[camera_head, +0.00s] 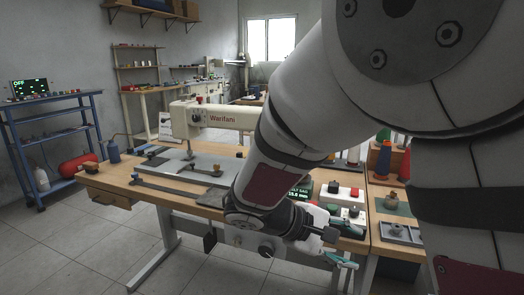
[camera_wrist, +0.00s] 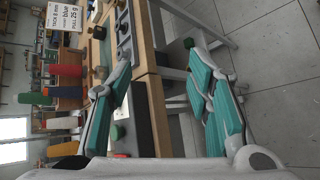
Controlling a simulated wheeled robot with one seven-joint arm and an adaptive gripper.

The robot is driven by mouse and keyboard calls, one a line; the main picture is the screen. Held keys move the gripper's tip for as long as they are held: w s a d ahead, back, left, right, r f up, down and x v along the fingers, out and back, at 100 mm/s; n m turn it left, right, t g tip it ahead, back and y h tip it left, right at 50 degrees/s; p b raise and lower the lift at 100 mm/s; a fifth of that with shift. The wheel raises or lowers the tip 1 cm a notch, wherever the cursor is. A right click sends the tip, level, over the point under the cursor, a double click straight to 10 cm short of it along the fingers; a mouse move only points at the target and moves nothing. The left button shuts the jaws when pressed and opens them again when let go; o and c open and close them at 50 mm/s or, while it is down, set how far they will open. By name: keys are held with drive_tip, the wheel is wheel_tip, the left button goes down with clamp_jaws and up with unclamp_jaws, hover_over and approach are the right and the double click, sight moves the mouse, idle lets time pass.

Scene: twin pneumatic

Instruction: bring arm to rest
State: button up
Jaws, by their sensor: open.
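My gripper (camera_head: 340,247) hangs at the front edge of the wooden workbench (camera_head: 142,193) in the head view, at the end of my folded white arm. In the wrist view my gripper (camera_wrist: 165,105) has its two teal-padded fingers wide apart with nothing between them. The bench edge and floor show beyond the fingers. My arm hides much of the middle and right of the bench in the head view.
A Wanfani sewing machine (camera_head: 215,117) stands on the bench. Red and green thread cones (camera_head: 383,160) stand at the right. A blue cart (camera_head: 52,125) is at the left, with a red tank (camera_head: 78,165). The floor (camera_head: 60,250) at the front left is clear.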

drive_tip(key=s+d+r+m+g+y, duration=0.2)
drive_tip(key=s+d+y, duration=0.1)
drive_tip(key=s, duration=0.4)
drive_tip(key=s+d+r+m+g+y, duration=0.1)
drive_tip(key=s+d+r+m+y, duration=0.2)
drive_tip(key=s, duration=0.5)
drive_tip(key=s+a+m+t+y, duration=0.1)
drive_tip(key=s+a+m+y, duration=0.15)
drive_tip(key=s, duration=0.45)
drive_tip(key=s+a+m+y, duration=0.1)
drive_tip(key=s+y, duration=0.2)
drive_tip(key=s, duration=0.4)
wheel_tip(320, 180, up, 21)
drive_tip(key=t+p, duration=0.3)
drive_tip(key=p, duration=1.6)
drive_tip(key=shift+w+r+t+p, duration=0.2)
drive_tip(key=shift+t+p, duration=0.1)
drive_tip(key=shift+t, duration=0.1)
